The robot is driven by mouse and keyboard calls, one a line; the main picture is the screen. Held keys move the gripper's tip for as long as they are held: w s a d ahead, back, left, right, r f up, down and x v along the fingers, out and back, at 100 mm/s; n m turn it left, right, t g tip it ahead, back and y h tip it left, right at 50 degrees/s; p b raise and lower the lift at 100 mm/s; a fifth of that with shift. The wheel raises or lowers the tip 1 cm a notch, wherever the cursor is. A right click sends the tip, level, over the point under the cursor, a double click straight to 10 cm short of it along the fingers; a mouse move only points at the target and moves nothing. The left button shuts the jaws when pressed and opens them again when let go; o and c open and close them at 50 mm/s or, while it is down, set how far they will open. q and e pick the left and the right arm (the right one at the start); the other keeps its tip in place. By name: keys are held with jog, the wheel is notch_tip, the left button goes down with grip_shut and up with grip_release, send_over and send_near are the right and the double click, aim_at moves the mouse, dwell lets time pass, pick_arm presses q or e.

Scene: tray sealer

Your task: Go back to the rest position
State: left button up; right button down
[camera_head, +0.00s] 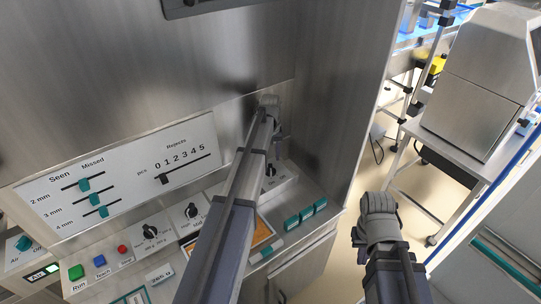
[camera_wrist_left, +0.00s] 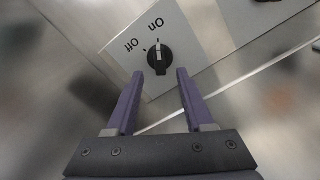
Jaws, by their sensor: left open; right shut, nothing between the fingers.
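My left arm reaches up across the steel machine in the head view, with its wrist (camera_head: 269,108) near the back wall. In the left wrist view my left gripper (camera_wrist_left: 161,74) is open and empty, its two purple fingers pointing at a black On/Off knob (camera_wrist_left: 159,58). The knob lies just beyond the fingertips, between their lines; I cannot tell the exact gap. The same knob seems to show beside the arm in the head view (camera_head: 270,170). My right gripper (camera_head: 361,240) is shut and empty at the lower right, over the floor, its fingers partly hidden.
A white panel (camera_head: 125,170) with teal sliders stands left of my left arm. Green (camera_head: 76,272), blue and red buttons and two dials sit below it. Teal blocks (camera_head: 306,214) line the ledge. A metal bench (camera_head: 455,150) with a steel machine stands at right.

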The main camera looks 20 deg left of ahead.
pick_arm(q)
notch_tip(320, 180, up, 2)
jog(key=shift+r+p, duration=0.2)
jog(key=shift+p, duration=0.45)
jog(key=shift+f, duration=0.1)
jog(key=s+d+m+y, duration=0.1)
jog(key=s+d+m, duration=0.8)
jog(key=s+d, duration=1.8)
jog(key=shift+d+m, duration=0.3)
jog(key=shift+d, duration=0.1)
